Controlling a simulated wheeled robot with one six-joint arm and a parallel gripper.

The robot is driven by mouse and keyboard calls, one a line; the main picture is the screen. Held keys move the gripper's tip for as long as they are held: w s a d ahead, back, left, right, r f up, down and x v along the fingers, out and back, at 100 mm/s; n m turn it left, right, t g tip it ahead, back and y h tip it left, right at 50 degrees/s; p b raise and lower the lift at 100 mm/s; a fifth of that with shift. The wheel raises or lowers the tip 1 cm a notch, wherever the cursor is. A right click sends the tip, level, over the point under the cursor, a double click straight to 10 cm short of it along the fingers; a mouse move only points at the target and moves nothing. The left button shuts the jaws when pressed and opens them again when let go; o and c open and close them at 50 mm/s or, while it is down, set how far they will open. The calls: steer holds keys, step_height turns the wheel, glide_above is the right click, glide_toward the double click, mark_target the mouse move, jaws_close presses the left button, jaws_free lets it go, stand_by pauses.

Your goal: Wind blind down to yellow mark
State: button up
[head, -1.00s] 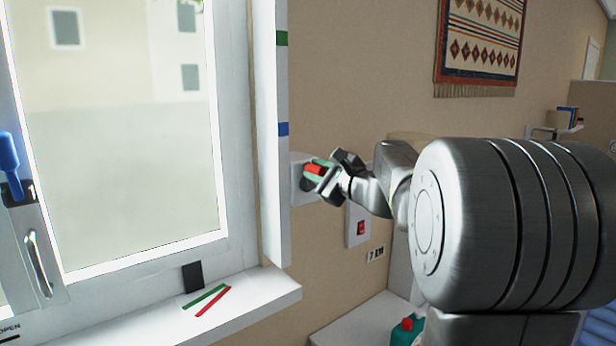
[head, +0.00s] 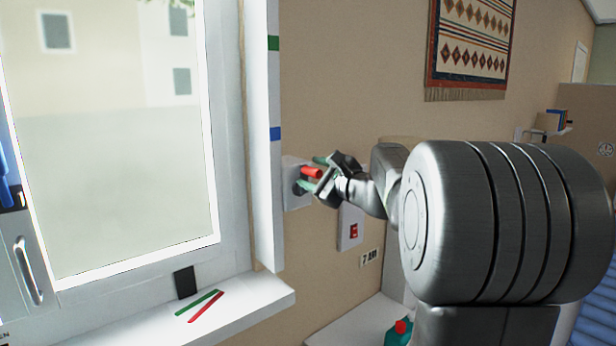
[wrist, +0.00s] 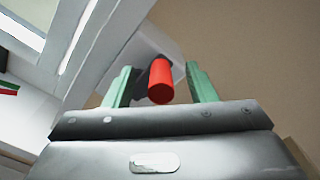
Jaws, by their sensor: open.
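A red crank handle (head: 312,172) sticks out from a pale wall plate (head: 296,198) right of the window. My gripper (head: 311,174) is open, with its green fingers on either side of the handle. In the wrist view the red handle (wrist: 160,84) stands between the fingers, with a gap visible on both sides. The crank's dark base is partly hidden behind it. The window's side post (head: 270,200) carries a green mark (head: 274,43) and a blue mark (head: 275,133). No yellow mark shows.
Below the crank is a plate with a red switch (head: 353,230) and a "7 AM" label. Green and red strips (head: 205,306) lie on the windowsill (head: 240,315). A teal bottle (head: 398,334) stands low beneath my arm. A patterned hanging (head: 470,50) is on the wall.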

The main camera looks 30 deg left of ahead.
steer(key=b+v, duration=0.1)
steer(key=v, duration=0.7)
steer(key=shift+b, duration=0.35)
stand_by(0.4)
steer(key=p+x, duration=0.1)
steer(key=x, duration=0.7)
steer(key=shift+r+p, duration=0.1)
steer(key=shift+p, duration=0.3)
steer(key=shift+s+a, duration=0.2)
steer(key=shift+s+a+f, duration=0.15)
steer(key=shift+s+f, duration=0.05)
steer(key=shift+s, duration=0.25)
